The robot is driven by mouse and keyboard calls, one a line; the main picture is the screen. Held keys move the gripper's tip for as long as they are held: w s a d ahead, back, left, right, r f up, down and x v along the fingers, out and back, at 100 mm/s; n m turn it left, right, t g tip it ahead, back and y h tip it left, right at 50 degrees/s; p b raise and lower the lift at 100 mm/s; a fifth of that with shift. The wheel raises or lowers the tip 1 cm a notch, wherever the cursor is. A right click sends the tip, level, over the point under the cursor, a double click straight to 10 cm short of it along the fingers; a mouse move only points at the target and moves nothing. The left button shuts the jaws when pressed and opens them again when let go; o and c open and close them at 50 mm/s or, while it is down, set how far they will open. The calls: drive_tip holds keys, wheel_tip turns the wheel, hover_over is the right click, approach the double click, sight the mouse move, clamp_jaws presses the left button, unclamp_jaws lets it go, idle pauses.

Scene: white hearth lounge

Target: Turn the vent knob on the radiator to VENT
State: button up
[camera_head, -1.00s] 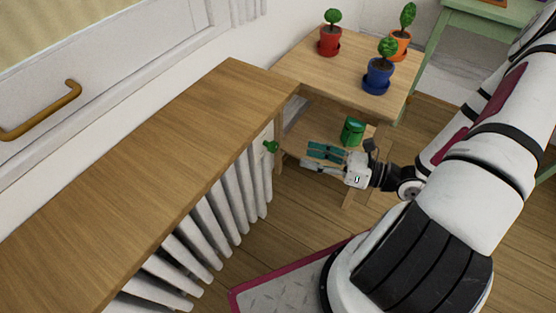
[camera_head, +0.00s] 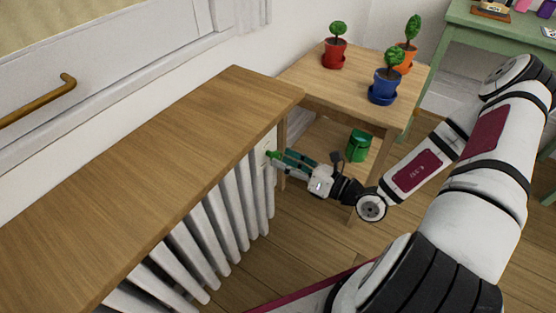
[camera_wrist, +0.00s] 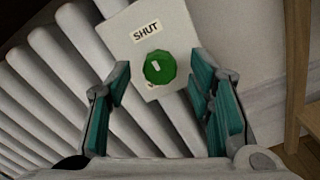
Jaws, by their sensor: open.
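The green vent knob (camera_wrist: 159,68) sits on a pale plate (camera_wrist: 136,30) at the end of the white radiator (camera_wrist: 58,75). The word SHUT shows above the knob, and a second label below is mostly hidden by it. A white mark lies on the knob's face. My gripper (camera_wrist: 160,98) is open, with teal finger pads on either side of the knob in the wrist view and no visible contact. In the head view my gripper (camera_head: 279,160) reaches the radiator's end, where the knob (camera_head: 272,155) is partly hidden by the fingers.
A wooden shelf top (camera_head: 160,150) overhangs the radiator. A wooden side table (camera_head: 345,92) stands just beyond, with red, blue and orange plant pots on top and a green can (camera_head: 358,146) below. A table leg (camera_wrist: 297,70) is close at right in the wrist view.

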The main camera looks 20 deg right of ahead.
sight(273, 155)
drive_tip(key=shift+b+x, duration=0.3)
drive_tip(key=shift+x, duration=1.15)
clamp_jaws()
